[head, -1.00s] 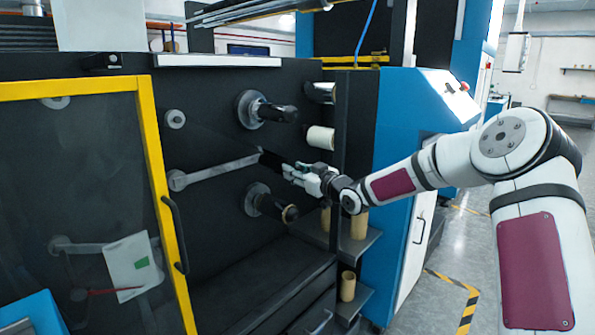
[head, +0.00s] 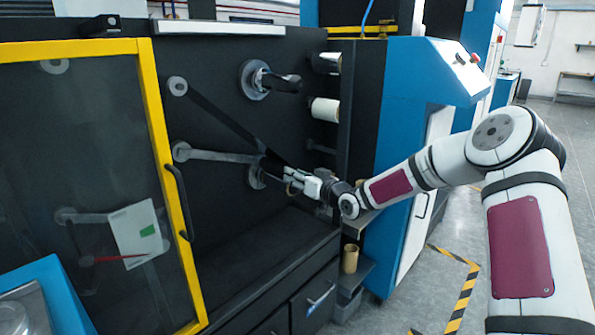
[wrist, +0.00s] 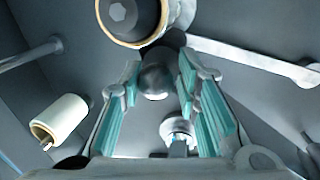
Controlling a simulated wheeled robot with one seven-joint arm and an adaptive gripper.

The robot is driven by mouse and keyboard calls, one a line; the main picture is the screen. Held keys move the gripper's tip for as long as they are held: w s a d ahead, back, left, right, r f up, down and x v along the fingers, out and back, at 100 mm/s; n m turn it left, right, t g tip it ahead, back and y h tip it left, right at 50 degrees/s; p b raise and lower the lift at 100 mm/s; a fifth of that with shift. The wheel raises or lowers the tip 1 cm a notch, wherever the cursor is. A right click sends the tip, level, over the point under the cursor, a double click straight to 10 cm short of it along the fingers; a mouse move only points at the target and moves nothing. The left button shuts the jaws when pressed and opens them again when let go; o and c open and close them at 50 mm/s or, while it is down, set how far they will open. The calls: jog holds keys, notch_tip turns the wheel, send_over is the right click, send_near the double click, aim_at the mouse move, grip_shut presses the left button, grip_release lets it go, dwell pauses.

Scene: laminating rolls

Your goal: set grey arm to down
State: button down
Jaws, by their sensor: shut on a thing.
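The grey arm (head: 222,155) runs from a round pivot on the dark machine panel towards the right, nearly level and sloping slightly down to its free end. My gripper (head: 286,174) is at that free end. In the wrist view, the teal-padded fingers of my gripper (wrist: 157,85) stand either side of a dark rounded knob (wrist: 155,80) and are shut on it. A grey bar (wrist: 255,62) runs off to the right there. The join between bar and knob is partly hidden by a finger.
A black spindle (head: 278,80) projects above my gripper, and a white roll (head: 323,110) sits to its upper right. A spindle with a tan ring (wrist: 130,35) is close to my fingertips. A yellow-framed door (head: 160,120) stands at left. A dark band slants from the upper hub towards my gripper.

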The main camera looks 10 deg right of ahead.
jog(key=shift+w+d+f, duration=0.1)
jog(key=shift+d, duration=0.4)
jog(key=c, duration=1.3)
grip_release()
jog(key=shift+c, duration=0.2)
jog(key=shift+a, duration=0.15)
jog(key=f+v, duration=0.1)
jog(key=v, duration=1.1)
jog(key=shift+r, duration=0.45)
jog(key=shift+a, duration=0.1)
